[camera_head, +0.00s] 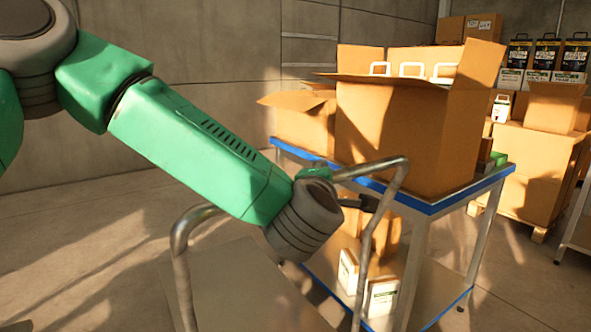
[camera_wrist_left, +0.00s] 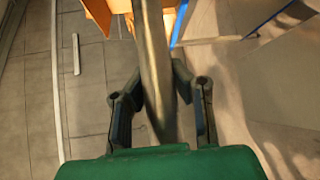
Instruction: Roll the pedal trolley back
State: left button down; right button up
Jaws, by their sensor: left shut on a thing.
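The pedal trolley's bent metal push handle (camera_head: 183,245) rises in the lower middle of the head view, with a flat grey deck (camera_head: 235,285) below it. My left gripper (camera_head: 362,203) is at the right side of this handle; my wrist hides part of the bar. In the left wrist view the handle tube (camera_wrist_left: 153,50) runs lengthwise between the two dark fingers of my left gripper (camera_wrist_left: 158,80), which is shut on it. The trolley's wheels and pedal are not visible. My right gripper is not in view.
A blue-edged table (camera_head: 432,207) with open cardboard boxes (camera_head: 390,130) stands just behind and right of the handle. White cartons (camera_head: 382,296) sit on its lower shelf. A loaded pallet (camera_head: 538,235) stands at the far right. Concrete floor (camera_head: 80,255) is clear at left.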

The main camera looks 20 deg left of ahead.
pick_arm(q)
jog(key=s+d, duration=0.7)
jog(key=d, duration=0.1)
jog(key=shift+d, duration=0.4)
jog(key=shift+r, duration=0.15)
